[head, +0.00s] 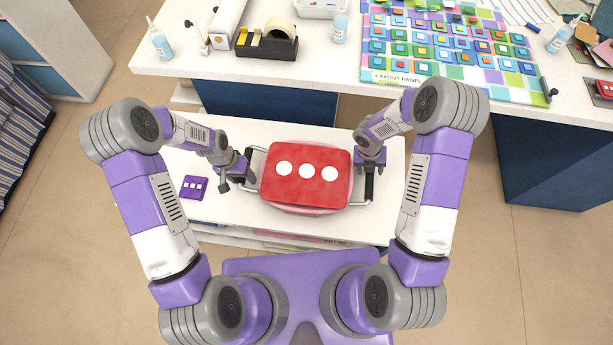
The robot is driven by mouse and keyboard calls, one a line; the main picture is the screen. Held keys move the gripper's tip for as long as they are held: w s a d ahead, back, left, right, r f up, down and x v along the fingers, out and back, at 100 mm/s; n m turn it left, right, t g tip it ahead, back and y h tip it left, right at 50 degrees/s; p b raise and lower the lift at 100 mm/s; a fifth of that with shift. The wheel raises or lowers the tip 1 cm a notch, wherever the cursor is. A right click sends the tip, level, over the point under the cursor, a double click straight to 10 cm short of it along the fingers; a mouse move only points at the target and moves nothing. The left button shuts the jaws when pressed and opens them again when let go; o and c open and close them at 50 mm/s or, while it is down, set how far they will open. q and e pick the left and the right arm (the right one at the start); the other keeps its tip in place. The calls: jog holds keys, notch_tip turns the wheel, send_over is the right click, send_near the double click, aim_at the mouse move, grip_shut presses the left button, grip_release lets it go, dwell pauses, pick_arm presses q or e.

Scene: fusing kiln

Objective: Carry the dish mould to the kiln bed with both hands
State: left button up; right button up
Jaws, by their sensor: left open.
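The dish mould (347,205) is a pinkish rounded form on the white cart, with a red slab (306,174) with three white dots lying on top and hiding most of it. It has a metal handle at each side. My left gripper (237,179) is open at the left handle, with its fingers close to the bar; contact cannot be made out. My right gripper (370,170) is over the dark grip of the right handle (369,188); its fingers are mostly hidden from above. I cannot make out the kiln bed.
A purple tile with white squares (194,187) lies on the cart top (225,212), left of the mould. Beyond stands a white workbench (330,62) with a tape dispenser (268,41), glue bottles and a layout panel (395,76) of coloured tiles. Floor is open on both sides.

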pick_arm(q)
jog(key=shift+f, duration=0.25)
pick_arm(e)
jog(key=shift+f, duration=0.2)
pick_arm(q)
grip_shut()
pick_arm(e)
grip_shut()
pick_arm(q)
jog(key=shift+w+r, duration=0.1)
dwell(0.8)
